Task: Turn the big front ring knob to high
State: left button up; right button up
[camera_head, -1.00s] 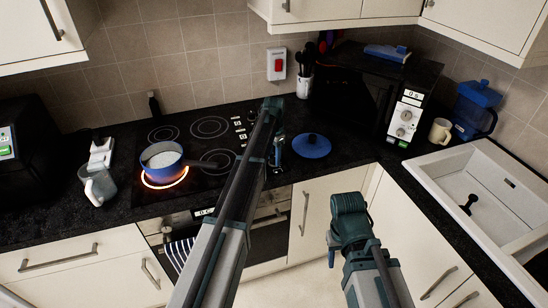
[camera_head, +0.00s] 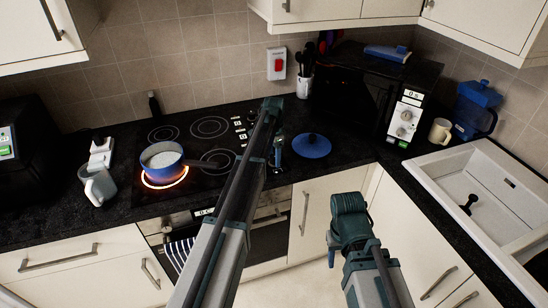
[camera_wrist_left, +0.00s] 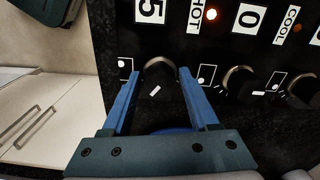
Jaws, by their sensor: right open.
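The knob (camera_wrist_left: 160,68) is dark with a silver rim and a slanted white mark; it sits by the "5" display (camera_wrist_left: 150,11) and the "HOT" label with a lit orange lamp. My left gripper (camera_wrist_left: 160,75) has its blue fingers apart, one on each side of this knob; whether they touch it is unclear. In the head view my left gripper (camera_head: 278,150) is at the hob's right edge, and my arm hides the nearby knob. The front ring (camera_head: 150,184) glows orange under a blue pan (camera_head: 161,160). My right gripper (camera_head: 349,218) is away from the hob, low in front of the cupboards; its fingertips are unclear.
Other knobs (camera_wrist_left: 239,82) sit beside it, one by a "0" display. A blue lid (camera_head: 312,145) lies on the counter right of my left gripper. A grey jug (camera_head: 100,187) stands left of the hob.

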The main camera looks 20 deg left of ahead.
aim_at(274, 157)
pick_arm(q)
jog(key=shift+o, duration=0.8)
notch_tip(274, 157, up, 14)
jog(key=p, duration=1.3)
jog(key=shift+p, duration=0.4)
jog(key=shift+f, duration=0.15)
